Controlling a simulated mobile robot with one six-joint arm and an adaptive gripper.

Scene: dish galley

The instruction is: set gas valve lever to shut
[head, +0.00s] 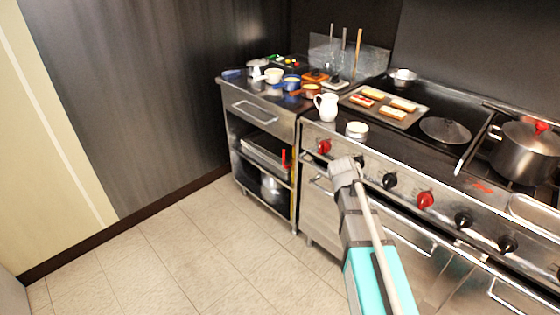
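A small red lever (284,159) stands roughly upright at the right front of the steel side cabinet, beside the range. It appears to be the gas valve lever, next to a thin yellow vertical pipe (293,205). The valve body is too small to make out. My arm reaches up from the lower right, and my gripper (345,167) is in front of the range's knob panel, to the right of the lever and apart from it in the picture. Its fingers are not clear, so I cannot tell whether it is open or shut.
The range front (445,205) carries red and black knobs close to my gripper. A pot (524,155), a tray of food (388,106) and a white pitcher (326,107) stand on top. The tiled floor (190,250) before the cabinet (262,125) is clear.

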